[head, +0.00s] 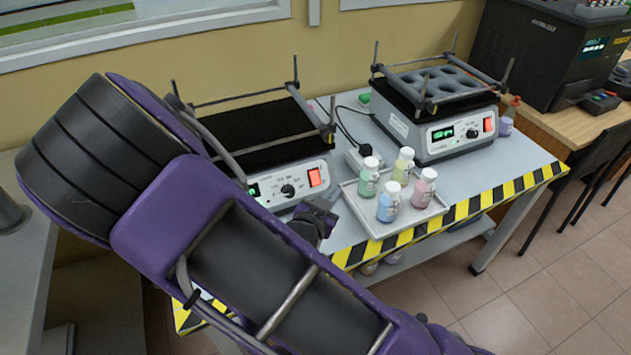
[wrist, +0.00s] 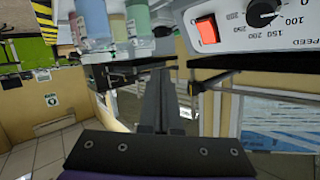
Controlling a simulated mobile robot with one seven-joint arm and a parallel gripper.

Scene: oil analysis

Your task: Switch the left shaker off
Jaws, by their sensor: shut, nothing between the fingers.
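The left shaker (head: 290,183) stands on the table with a black platform. Its front has a lit display (head: 253,190), a dial (head: 288,190) and a lit red switch (head: 314,177). The wrist view, which is upside down, shows the switch (wrist: 208,30) and dial (wrist: 262,12) close up at the top right. My gripper (head: 322,213) is in front of the shaker, just below the switch and apart from it, partly hidden by my arm. In the wrist view my gripper (wrist: 160,80) is shut and empty, with the switch up and to the right of the fingertips.
A white tray (head: 365,214) with several capped bottles (head: 390,200) stands right of my gripper. The right shaker (head: 450,134) has its own red switch (head: 489,124) and a grey rack with wells. The table edge has yellow-black tape (head: 470,207). A power adapter (head: 358,157) lies between the shakers.

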